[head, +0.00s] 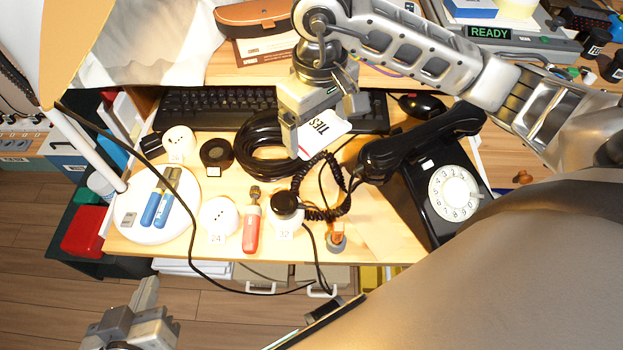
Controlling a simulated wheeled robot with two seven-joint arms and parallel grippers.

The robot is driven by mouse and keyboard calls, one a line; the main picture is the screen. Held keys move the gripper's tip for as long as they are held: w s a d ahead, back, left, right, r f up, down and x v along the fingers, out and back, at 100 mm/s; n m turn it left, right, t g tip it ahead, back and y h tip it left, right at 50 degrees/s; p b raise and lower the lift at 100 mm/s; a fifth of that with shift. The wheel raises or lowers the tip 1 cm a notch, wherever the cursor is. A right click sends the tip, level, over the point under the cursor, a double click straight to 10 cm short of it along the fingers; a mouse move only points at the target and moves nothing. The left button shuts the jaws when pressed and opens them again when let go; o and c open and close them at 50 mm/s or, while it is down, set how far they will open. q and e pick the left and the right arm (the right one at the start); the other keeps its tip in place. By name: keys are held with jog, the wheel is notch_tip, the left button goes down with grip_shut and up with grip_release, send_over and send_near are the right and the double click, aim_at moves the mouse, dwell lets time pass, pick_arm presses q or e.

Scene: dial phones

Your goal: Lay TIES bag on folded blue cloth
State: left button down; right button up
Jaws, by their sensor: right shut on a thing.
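A white bag (322,133) printed "TIES" hangs above the desk, beside a coil of black cable. My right gripper (318,112) is shut on it, reaching in from the upper right. Its fingers cover part of the bag. My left gripper (146,298) is low at the left, over the floor in front of the desk and away from the bag; its finger gap cannot be made out. I cannot pick out a folded blue cloth for certain. A flat blue item (470,8) lies at the top right edge, partly cut off.
A black dial phone (420,205) stands at the desk's right, its coiled cord (327,212) looping left. A black keyboard (215,108) lies behind the cable coil (262,150). A round white tray (128,222) with blue-handled items and a red-handled tool (251,230) occupy the front left.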

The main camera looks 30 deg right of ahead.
send_over(320, 176)
notch_tip(320, 176, down, 6)
jog(key=shift+a+f, duration=0.1)
jog(key=shift+f, duration=2.05)
jog(key=shift+f+b, duration=0.1)
jog(key=shift+b, duration=0.3)
jog(key=o, duration=0.8)
